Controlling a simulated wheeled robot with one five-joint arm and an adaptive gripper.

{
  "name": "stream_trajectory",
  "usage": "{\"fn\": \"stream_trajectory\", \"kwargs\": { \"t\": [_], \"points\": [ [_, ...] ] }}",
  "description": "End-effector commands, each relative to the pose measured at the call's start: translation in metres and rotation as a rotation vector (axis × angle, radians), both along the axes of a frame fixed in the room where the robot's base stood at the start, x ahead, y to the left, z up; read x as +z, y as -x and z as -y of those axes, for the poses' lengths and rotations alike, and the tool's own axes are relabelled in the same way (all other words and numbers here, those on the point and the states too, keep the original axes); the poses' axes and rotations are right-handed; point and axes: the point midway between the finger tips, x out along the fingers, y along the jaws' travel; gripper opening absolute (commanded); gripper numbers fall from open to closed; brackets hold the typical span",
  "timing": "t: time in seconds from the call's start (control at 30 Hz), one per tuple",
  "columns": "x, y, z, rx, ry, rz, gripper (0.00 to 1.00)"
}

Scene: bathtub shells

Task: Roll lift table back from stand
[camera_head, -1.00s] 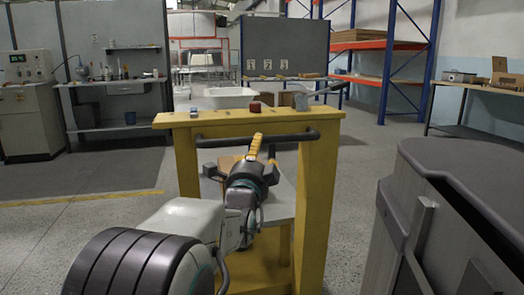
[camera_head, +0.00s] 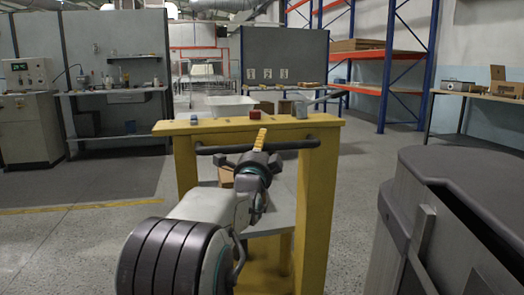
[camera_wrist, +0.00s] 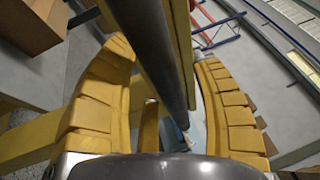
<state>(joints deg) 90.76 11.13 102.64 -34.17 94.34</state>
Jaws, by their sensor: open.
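The yellow lift table (camera_head: 312,215) stands upright right in front of me, with a dark push bar (camera_head: 215,150) across its near side below the top. My gripper (camera_head: 260,140) is at the middle of this bar. In the wrist view my gripper (camera_wrist: 165,90) has its two yellow fingers spread apart, with the dark bar (camera_wrist: 150,50) running between them. The fingers are not closed on the bar; whether they touch it I cannot tell. The stand is not clearly identifiable; a white tub shell (camera_head: 232,105) shows behind the table top.
A cardboard box (camera_head: 227,176) rests on the lower shelf. A grey bin-like body (camera_head: 440,220) is close at right. Open floor (camera_head: 90,235) lies at left.

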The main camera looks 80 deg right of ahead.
Motion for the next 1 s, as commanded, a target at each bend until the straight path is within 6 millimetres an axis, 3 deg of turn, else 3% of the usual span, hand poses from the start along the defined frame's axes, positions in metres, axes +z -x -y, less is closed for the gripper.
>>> {"fn": "stream_trajectory", "kwargs": {
  "t": [0.2,0.87,1.0],
  "points": [
    [-0.0001,0.0,0.0,0.0,0.0,0.0,0.6],
    [0.0002,-0.0001,-0.0002,0.0,0.0,0.0,0.01],
    [0.0003,-0.0002,0.0,0.0,0.001,-0.001,0.0]
  ]
}}
